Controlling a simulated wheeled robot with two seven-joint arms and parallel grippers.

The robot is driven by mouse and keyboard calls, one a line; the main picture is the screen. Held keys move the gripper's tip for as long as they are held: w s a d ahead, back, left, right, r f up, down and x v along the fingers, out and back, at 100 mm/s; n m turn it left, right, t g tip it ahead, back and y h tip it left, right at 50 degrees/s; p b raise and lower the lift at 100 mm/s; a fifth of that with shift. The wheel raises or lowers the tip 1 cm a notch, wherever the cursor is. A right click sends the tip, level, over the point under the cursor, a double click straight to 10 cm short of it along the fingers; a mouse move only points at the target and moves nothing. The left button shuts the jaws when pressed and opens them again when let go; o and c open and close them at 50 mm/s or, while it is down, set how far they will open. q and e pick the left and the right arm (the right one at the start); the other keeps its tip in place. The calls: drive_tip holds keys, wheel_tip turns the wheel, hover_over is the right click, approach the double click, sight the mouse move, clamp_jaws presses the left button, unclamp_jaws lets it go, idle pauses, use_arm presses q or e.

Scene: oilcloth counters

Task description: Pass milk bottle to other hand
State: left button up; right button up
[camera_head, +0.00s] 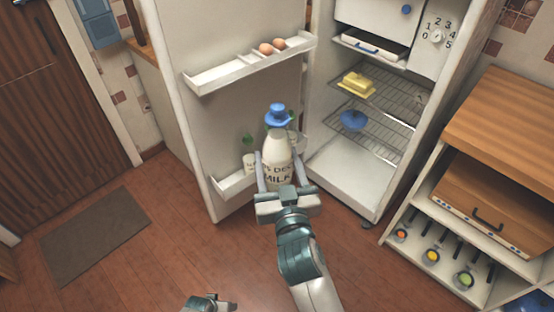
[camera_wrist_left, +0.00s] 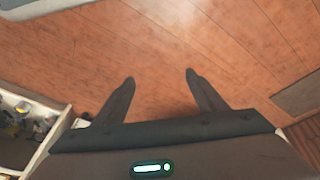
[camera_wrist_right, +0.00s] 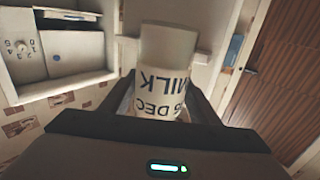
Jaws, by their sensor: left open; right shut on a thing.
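The milk bottle (camera_head: 277,160) is white with a blue cap and dark lettering. It stands upright between the fingers of my right gripper (camera_head: 272,168), which is shut on it in front of the open fridge door. In the right wrist view the bottle (camera_wrist_right: 163,85) fills the space between the fingers, its lettering upside down. My left gripper (camera_head: 212,303) is at the bottom edge of the head view, low and well away from the bottle. In the left wrist view its fingers (camera_wrist_left: 160,90) are apart and empty above the wooden floor.
The fridge door (camera_head: 180,100) is open and has a shelf with eggs (camera_head: 272,46) and a lower shelf with other bottles (camera_head: 248,157). Butter (camera_head: 357,84) and a blue item (camera_head: 353,120) sit inside. A wooden-topped counter (camera_head: 510,120) stands right. Floor at lower left is free around a mat (camera_head: 95,235).

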drive_tip(key=shift+r, duration=0.15)
use_arm(q)
drive_tip(key=s+a+f+m+g, duration=0.1)
drive_tip(key=s+f, duration=0.2)
drive_tip(key=s, duration=1.2)
drive_tip(key=s+a+f+m+g+y, duration=0.1)
drive_tip(key=s+f, duration=0.3)
drive_tip(key=s, duration=1.2)
drive_tip(key=shift+a+f, duration=0.3)
drive_tip(key=shift+a, duration=0.2)
